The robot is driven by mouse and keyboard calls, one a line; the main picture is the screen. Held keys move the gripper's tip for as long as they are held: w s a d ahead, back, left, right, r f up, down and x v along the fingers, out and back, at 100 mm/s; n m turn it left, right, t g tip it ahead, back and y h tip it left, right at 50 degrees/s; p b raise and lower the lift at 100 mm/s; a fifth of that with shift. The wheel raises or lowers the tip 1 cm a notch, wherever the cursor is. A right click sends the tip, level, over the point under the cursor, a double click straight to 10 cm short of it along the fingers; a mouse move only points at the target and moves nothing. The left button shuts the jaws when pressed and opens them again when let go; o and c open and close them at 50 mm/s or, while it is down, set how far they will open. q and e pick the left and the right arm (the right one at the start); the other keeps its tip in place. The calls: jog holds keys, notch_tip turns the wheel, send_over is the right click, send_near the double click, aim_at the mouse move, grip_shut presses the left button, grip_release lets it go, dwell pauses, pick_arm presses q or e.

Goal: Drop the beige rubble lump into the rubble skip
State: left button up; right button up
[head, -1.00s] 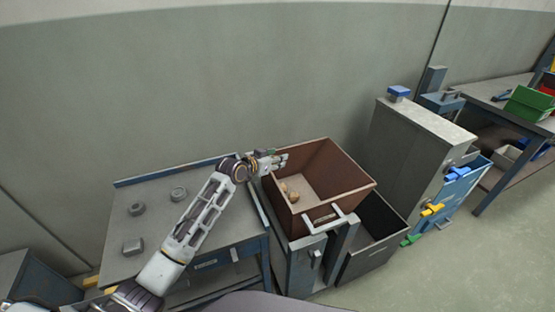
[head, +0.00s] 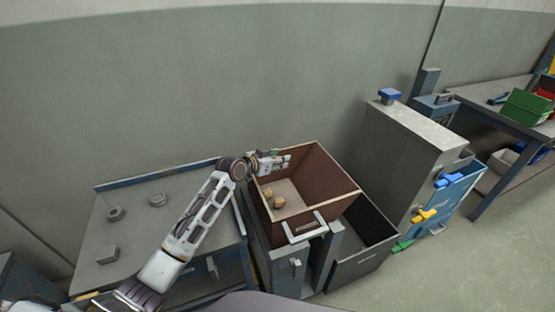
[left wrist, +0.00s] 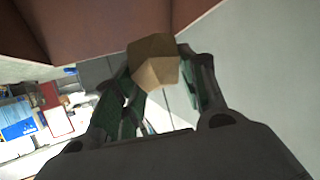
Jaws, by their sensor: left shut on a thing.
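The beige rubble lump (left wrist: 154,62) is between the fingers of my left gripper (left wrist: 155,85) in the left wrist view, and the fingers are shut on it. In the head view the left gripper (head: 277,163) is at the back left part of the rubble skip (head: 322,204), a brown open box with a pale handle. The held lump is hard to make out there. Other beige lumps (head: 274,199) lie on the skip's floor. A brown wall of the skip also shows in the left wrist view (left wrist: 95,25). My right gripper is not in view.
A blue-edged table (head: 165,232) with several grey nut-like parts stands left of the skip. A dark open bin (head: 362,240) stands right of it, then a tall grey cabinet (head: 395,145). A workbench with a green crate (head: 525,106) is at far right.

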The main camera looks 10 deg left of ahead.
pick_arm(q)
jog(key=shift+w+d+r, duration=0.1)
jog(key=shift+d, duration=0.05)
jog(key=shift+r+h, duration=0.1)
jog(key=shift+h, duration=0.2)
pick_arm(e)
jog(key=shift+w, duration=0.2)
pick_arm(q)
jog(key=shift+m, duration=0.3)
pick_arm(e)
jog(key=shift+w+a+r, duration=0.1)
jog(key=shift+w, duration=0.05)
pick_arm(q)
jog(key=shift+f+b, duration=0.35)
jog(key=shift+f, duration=0.05)
jog(key=shift+f+b, duration=1.15)
jog(key=shift+f, duration=0.05)
jog(key=shift+f+b, duration=0.75)
jog(key=shift+f, duration=0.05)
jog(key=shift+f+b, duration=0.55)
jog(key=shift+f, duration=0.05)
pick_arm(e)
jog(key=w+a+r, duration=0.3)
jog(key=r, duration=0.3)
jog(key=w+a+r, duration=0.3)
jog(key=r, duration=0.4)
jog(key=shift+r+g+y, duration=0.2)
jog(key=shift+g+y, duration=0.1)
